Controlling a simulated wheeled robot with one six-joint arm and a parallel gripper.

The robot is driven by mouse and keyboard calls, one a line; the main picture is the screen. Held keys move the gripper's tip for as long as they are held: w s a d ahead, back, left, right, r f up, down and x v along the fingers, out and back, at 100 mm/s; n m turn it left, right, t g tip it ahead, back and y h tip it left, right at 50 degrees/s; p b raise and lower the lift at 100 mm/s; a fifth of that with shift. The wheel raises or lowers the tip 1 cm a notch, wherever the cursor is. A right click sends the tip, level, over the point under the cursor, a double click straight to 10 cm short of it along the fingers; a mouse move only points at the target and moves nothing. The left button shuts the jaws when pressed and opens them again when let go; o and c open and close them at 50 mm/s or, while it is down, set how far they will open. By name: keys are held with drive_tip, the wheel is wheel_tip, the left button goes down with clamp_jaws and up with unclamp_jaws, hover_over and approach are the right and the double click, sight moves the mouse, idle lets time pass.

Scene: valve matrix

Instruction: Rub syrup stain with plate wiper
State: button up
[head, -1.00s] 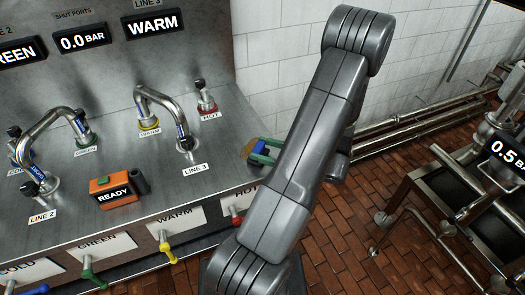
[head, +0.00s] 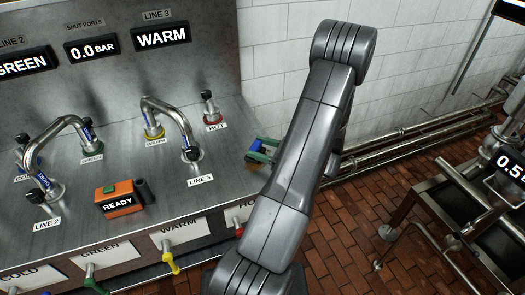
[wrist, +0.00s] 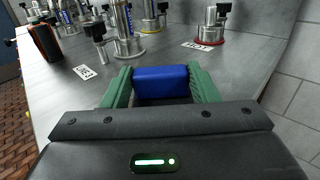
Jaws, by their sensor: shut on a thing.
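My gripper (wrist: 161,72) has green fingers and is shut on the plate wiper, a blue block (wrist: 165,86). In the head view my gripper (head: 266,147) and the wiper (head: 256,157) are low over the right end of the steel counter, in front of the red HOT port. The wiper looks down at the counter surface, but I cannot tell contact for certain. A small amber-brown patch, likely the syrup stain (head: 255,167), shows just in front of the wiper, partly hidden by my gripper and arm. No stain shows in the wrist view.
The HOT port (head: 210,110) stands behind the wiper. A curved pipe (head: 170,112) and an orange READY box (head: 118,199) stand to the left. Coloured valve handles line the counter's front. The tiled wall is to the right.

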sight(257, 140)
drive_tip(key=shift+w+a+f, duration=0.1)
drive_tip(key=shift+w+a, duration=0.2)
drive_tip(key=shift+w, duration=0.5)
drive_tip(key=shift+w+a, duration=0.25)
drive_tip(key=shift+w, duration=0.5)
drive_tip(key=shift+w+d, duration=0.35)
drive_tip(key=shift+d, duration=0.55)
drive_tip(key=shift+s+d+r, duration=0.15)
drive_tip(key=shift+s+d, duration=0.15)
drive_tip(key=shift+s, duration=0.55)
drive_tip(key=shift+s+d+r, duration=0.1)
drive_tip(key=shift+s+d, duration=0.15)
drive_tip(key=shift+s, duration=0.55)
drive_tip(key=shift+s+d+f+b, duration=0.15)
drive_tip(key=shift+s+d, duration=0.1)
drive_tip(key=shift+s, duration=0.6)
drive_tip(key=shift+s+d+f+b, duration=0.1)
drive_tip(key=shift+s+d, duration=0.2)
drive_tip(key=shift+s, duration=0.5)
drive_tip(key=shift+s+d+f+b, duration=0.15)
drive_tip(key=shift+s+d, duration=0.1)
drive_tip(key=shift+s, duration=0.6)
drive_tip(key=shift+s+d, duration=0.1)
drive_tip(key=shift+s, duration=0.6)
drive_tip(key=shift+f, duration=0.1)
wheel_tip(257, 140, up, 6)
drive_tip(key=p, duration=0.4)
drive_tip(key=shift+r+p, duration=0.2)
drive_tip(key=shift+p, duration=0.15)
drive_tip(key=shift+w+d, duration=0.1)
